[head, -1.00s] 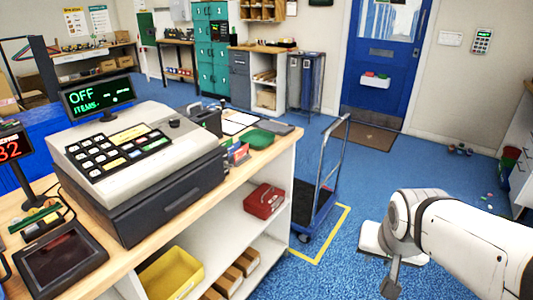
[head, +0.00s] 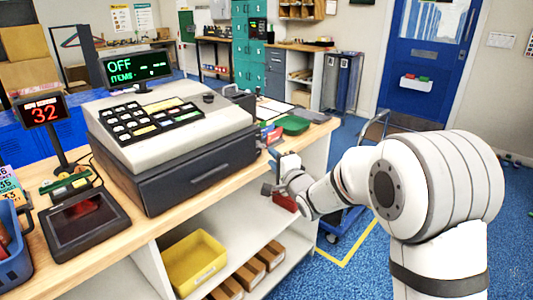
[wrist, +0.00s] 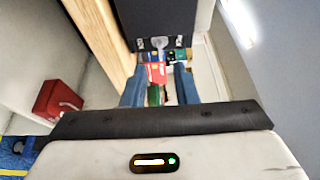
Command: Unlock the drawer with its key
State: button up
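The dark drawer (head: 192,178) sits shut under the grey cash register (head: 175,125) on the counter. I cannot make out a key for certain. My gripper (head: 272,172) is at the counter's front edge, right of the drawer. In the wrist view my gripper (wrist: 160,88) has its two blue fingers apart, with nothing visibly held. Coloured cards or packets (wrist: 156,72) show beyond the fingertips. A small silvery round part (wrist: 160,43) on a dark strip shows above them; I cannot tell what it is.
The wooden counter (head: 130,235) has a yellow bin (head: 195,262) on the shelf below. A red box (wrist: 57,101) is on the shelf beside my gripper. A green tray (head: 292,125) lies right of the register. A trolley (head: 345,222) stands on the floor nearby.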

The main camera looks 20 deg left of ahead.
aim_at(261, 146)
jog(key=x, duration=0.6)
jog(key=shift+w+a, duration=0.2)
jog(key=shift+w, duration=0.05)
jog(key=shift+c, duration=0.6)
grip_shut()
